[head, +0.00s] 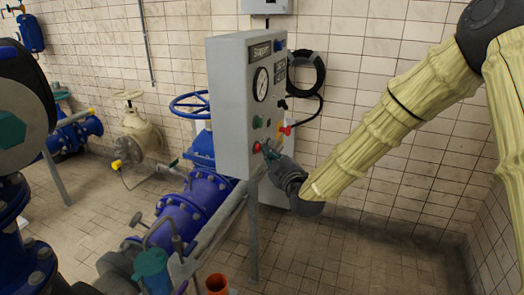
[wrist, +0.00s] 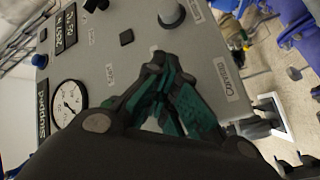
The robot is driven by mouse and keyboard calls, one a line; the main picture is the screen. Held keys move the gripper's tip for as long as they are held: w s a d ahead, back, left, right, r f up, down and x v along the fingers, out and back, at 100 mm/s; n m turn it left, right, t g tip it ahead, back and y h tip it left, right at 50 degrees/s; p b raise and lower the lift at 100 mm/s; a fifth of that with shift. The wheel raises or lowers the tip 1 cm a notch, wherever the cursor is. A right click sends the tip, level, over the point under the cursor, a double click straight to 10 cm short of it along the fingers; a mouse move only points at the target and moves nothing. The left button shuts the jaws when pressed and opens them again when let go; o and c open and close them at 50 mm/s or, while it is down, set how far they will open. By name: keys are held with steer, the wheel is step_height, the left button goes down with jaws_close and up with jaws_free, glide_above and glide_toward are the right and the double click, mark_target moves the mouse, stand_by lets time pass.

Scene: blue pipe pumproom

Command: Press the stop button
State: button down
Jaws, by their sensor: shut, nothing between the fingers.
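A grey control box (head: 230,100) stands on a post, with a round gauge (head: 260,84) and a "Stopped" label on its front. A red button (head: 257,147) sits low on the front, below a green button (head: 257,122). My gripper (head: 267,149) is shut and empty, its green fingertips close beside the red button in the head view; I cannot tell whether they touch it. In the wrist view the shut fingers (wrist: 160,58) lie in front of the panel (wrist: 105,65), and the red button does not show there.
A red-and-yellow switch (head: 285,129) sticks out from the box's right side, near a coiled black cable (head: 305,73). Blue pipes (head: 190,210) and a blue handwheel (head: 190,104) are left of the box. An orange cup-like object (head: 217,284) is below. Floor at the right is clear.

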steer(key=s+d+b, duration=0.1)
steer(key=s+d, duration=0.1)
steer(key=d, duration=0.3)
steer(key=shift+d, duration=0.4)
stand_by(0.6)
steer(key=s+d+f+m+g+h, duration=0.1)
steer(key=s+d+f+m+g, duration=0.3)
steer(key=f, duration=0.7)
steer(key=s+d+f+m+g+h, duration=0.1)
steer(key=s+f+h, duration=0.1)
steer(key=s+f, duration=0.7)
steer(key=s+d+f+m+g+h, duration=0.1)
steer(key=s+d+f+m+g, duration=0.15)
steer(key=f, duration=1.05)
steer(key=s+d+f+m+g+h, duration=0.1)
steer(key=s+d+f+m+g, duration=0.1)
steer(key=s, duration=0.9)
steer(key=s+d+f+m+g+h, duration=0.1)
steer(key=s+d+f+m+g, duration=0.2)
steer(key=s+d+f, duration=0.3)
steer(key=s+d+f+m+g+h, duration=0.2)
steer(key=s+f, duration=0.7)
steer(key=s, duration=0.9)
steer(key=shift+d+m+g, duration=0.45)
steer(key=shift+d+g, duration=0.6)
steer(key=shift+g, duration=0.1)
